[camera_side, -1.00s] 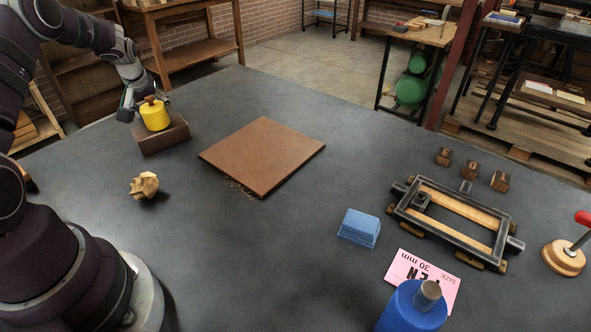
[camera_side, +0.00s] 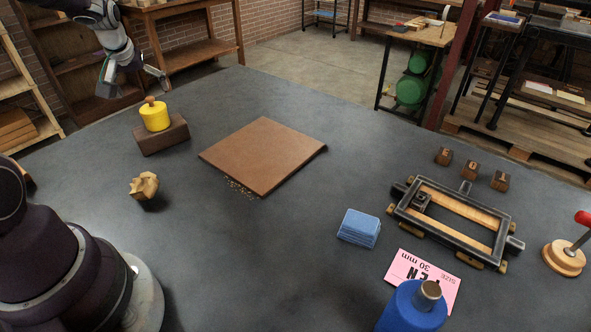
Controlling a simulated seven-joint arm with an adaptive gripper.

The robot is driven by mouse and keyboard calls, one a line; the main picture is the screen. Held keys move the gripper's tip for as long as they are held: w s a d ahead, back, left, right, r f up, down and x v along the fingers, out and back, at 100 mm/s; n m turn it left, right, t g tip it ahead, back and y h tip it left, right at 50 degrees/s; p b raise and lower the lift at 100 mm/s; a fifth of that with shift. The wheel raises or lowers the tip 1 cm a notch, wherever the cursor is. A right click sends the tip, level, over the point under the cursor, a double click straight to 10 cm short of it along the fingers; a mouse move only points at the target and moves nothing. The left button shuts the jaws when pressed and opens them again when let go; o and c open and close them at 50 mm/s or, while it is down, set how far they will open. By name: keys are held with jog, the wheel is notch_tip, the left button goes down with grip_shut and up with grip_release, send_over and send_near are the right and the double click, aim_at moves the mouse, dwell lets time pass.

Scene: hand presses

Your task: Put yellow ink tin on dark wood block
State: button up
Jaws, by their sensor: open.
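The yellow ink tin (camera_side: 155,117), with a brown knob on its lid, stands upright on top of the dark wood block (camera_side: 163,139) at the left of the table. My gripper (camera_side: 136,86) is open and empty. It is above and behind the tin, apart from it, near the table's far left edge.
A brown board (camera_side: 263,155) lies mid-table with crumbs by its front edge. A knobbly wooden piece (camera_side: 144,185) is in front of the block. To the right are a blue stack (camera_side: 359,227), a metal frame (camera_side: 456,222), small wooden blocks (camera_side: 471,169), a pink card (camera_side: 437,271) and a blue bottle (camera_side: 408,308).

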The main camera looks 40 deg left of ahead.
jog(key=s+d+r+m+t+h, duration=0.1)
jog(key=d+r+m, duration=0.1)
jog(key=d+r, duration=0.3)
jog(key=d+r+m+t, duration=0.1)
jog(key=d+r+m, duration=0.15)
jog(key=d, duration=0.55)
jog(key=s+d+m+h, duration=0.2)
jog(key=s+d+m, duration=0.1)
jog(key=d, duration=0.4)
jog(key=s+d+m+h, duration=0.2)
jog(key=s+d+m, duration=0.2)
jog(key=s+d, duration=0.2)
jog(key=shift+s+d, duration=0.3)
jog(key=shift+d, duration=0.4)
